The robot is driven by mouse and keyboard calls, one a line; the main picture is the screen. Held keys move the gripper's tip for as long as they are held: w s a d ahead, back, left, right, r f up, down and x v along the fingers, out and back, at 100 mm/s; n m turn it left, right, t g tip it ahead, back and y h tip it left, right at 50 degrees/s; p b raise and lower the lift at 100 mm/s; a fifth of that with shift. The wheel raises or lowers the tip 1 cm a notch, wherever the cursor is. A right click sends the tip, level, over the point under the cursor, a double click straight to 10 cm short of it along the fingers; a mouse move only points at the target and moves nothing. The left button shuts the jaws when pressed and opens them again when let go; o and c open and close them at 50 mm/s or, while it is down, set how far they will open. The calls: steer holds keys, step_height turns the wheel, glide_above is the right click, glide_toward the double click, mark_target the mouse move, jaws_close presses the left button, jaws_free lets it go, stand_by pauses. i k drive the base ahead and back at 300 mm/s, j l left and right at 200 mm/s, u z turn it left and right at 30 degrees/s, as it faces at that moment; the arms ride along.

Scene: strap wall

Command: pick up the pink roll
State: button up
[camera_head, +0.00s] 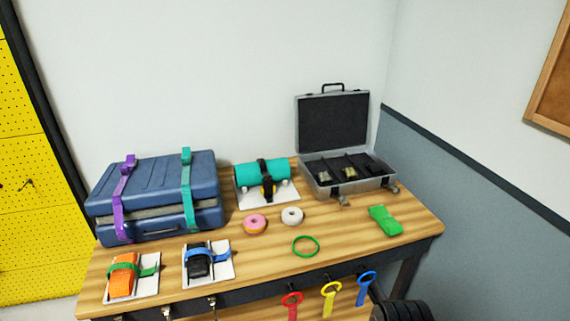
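The pink roll (255,223) lies flat on the wooden table, near its middle. It is a small ring with a pink top face and a tan or orange side. A white roll (292,216) lies just to its right, with a small gap between them. My gripper is not in view.
On the wooden table (352,244) stand a strapped blue case (150,189), a teal roll (262,173) on a white plate, and an open case (348,181). A green ring (305,246), a green strap bundle (385,220), and orange (121,281) and black (198,264) strapped items lie around.

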mark_target(255, 221)
steer(key=i+l, duration=0.15)
steer(key=i, duration=0.3)
steer(key=i+l, duration=0.1)
steer(key=i, duration=0.3)
steer(key=l+z, duration=0.05)
